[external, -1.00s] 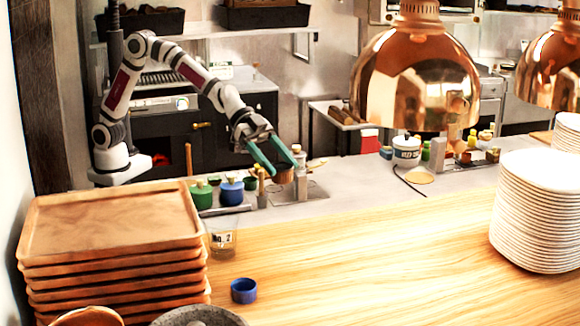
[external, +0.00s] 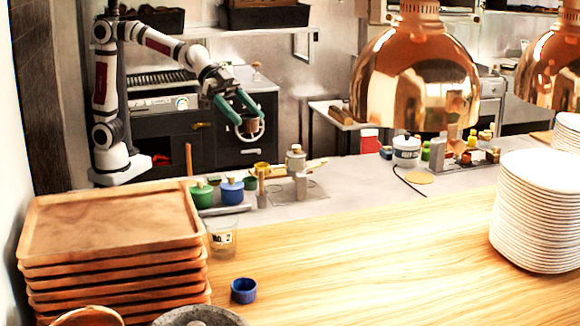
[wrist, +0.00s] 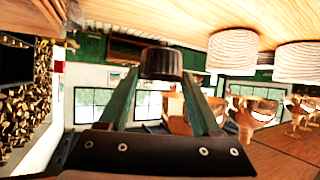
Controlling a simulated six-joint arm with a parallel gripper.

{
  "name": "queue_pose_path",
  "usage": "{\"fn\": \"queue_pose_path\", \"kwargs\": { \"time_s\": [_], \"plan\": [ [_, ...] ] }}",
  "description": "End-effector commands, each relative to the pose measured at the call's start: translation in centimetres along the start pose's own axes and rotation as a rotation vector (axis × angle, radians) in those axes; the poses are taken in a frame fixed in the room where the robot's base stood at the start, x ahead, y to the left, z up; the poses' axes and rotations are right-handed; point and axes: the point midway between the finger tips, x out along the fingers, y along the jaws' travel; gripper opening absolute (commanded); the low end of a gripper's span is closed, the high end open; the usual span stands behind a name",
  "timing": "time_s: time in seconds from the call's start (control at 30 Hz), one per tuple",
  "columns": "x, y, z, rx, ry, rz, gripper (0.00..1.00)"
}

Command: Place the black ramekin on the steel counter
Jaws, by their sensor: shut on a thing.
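My gripper (external: 249,128), with green fingers, is raised above and behind the steel counter (external: 345,183). It is shut on a small dark cup-shaped thing, the black ramekin (external: 250,123), held clear of any surface. In the wrist view the dark ramekin (wrist: 161,63) sits between the fingertips. Its inside cannot be made out. The steel counter runs along behind the wooden pass, with a bare stretch right of the small pots.
Green (external: 201,194) and blue (external: 231,190) pots stand by a metal holder (external: 300,184) and a bottle (external: 295,159). Stacked wooden trays (external: 110,240) are front left. Copper lamps (external: 415,80) hang at right. Stacked white plates (external: 540,210) stand below. A blue cup (external: 243,291) sits on the wood.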

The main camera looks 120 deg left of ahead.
Motion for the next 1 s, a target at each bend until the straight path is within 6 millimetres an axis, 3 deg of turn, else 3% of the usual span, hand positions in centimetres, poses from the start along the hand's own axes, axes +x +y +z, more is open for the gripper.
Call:
{"fn": "queue_pose_path", "kwargs": {
  "time_s": [0.03,0.1,0.2,0.3,0.67,0.77,1.0],
  "plan": [
    [2.7,-0.3,0.4,0.001,-0.006,0.013,0.09],
    [6.1,-0.8,0.9,0.006,-0.008,0.022,0.09],
    [10.1,-1.2,2.0,0.016,-0.013,0.027,0.09],
    [12.4,-1.4,2.8,0.02,-0.018,0.028,0.09],
    [13.2,-1.4,3.4,0.022,-0.02,0.027,0.09],
    [14.3,-1.4,5.6,0.017,-0.024,0.029,0.09],
    [18.2,-1.5,13.2,0.016,-0.026,0.028,0.09]
  ]
}}
